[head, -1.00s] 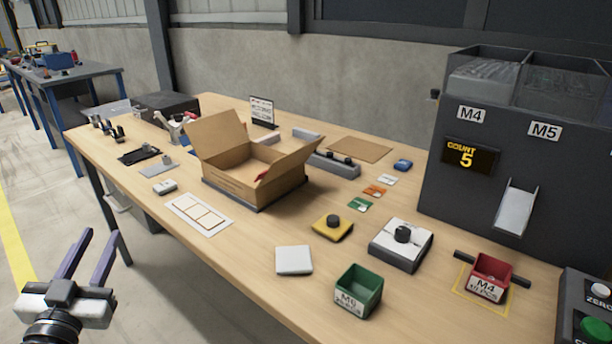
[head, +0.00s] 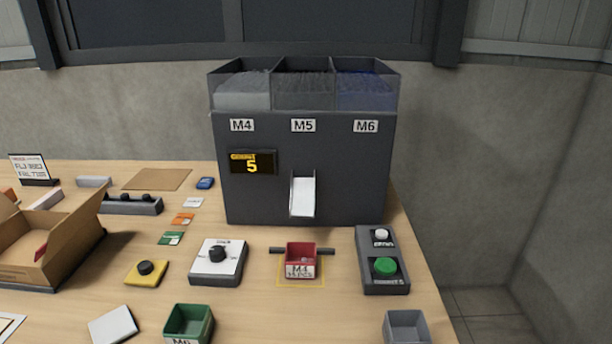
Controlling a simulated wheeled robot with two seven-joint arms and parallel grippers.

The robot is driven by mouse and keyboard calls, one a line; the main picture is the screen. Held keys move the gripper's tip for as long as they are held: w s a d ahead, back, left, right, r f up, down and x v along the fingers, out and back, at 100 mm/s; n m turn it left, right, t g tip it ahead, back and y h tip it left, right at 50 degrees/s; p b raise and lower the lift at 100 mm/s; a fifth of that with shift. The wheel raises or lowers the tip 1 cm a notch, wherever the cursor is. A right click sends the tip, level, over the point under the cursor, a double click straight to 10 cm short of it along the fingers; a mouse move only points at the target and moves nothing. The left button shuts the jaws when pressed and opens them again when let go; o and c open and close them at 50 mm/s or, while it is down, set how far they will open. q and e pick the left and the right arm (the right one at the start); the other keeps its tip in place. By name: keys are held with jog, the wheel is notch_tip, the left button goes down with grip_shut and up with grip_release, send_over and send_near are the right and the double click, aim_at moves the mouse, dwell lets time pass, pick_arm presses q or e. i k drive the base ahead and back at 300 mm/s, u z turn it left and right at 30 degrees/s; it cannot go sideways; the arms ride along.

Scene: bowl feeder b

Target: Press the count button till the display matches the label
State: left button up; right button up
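The count display (head: 252,163) on the dark feeder (head: 345,185) reads 5 in yellow. The button box (head: 385,285) stands at the right of the table, with a large green button (head: 385,267) and a smaller white button (head: 381,235) behind it. The lettering by the buttons is too small to read surely. A red bin (head: 300,259) labelled M4, with a piece count too blurred to read surely, sits in a yellow outline below the feeder's chute (head: 303,195). Neither of my grippers is in the head view now.
A selector box with a black knob (head: 217,262) is left of the red bin. A green bin (head: 188,324) and a grey bin (head: 407,327) stand at the front.

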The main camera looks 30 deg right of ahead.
aim_at(385, 266)
jog(key=z, duration=0.2)
jog(key=k, duration=0.7)
jog(key=z, duration=1)
jog(key=i, duration=0.5)
jog(key=u, duration=0.05)
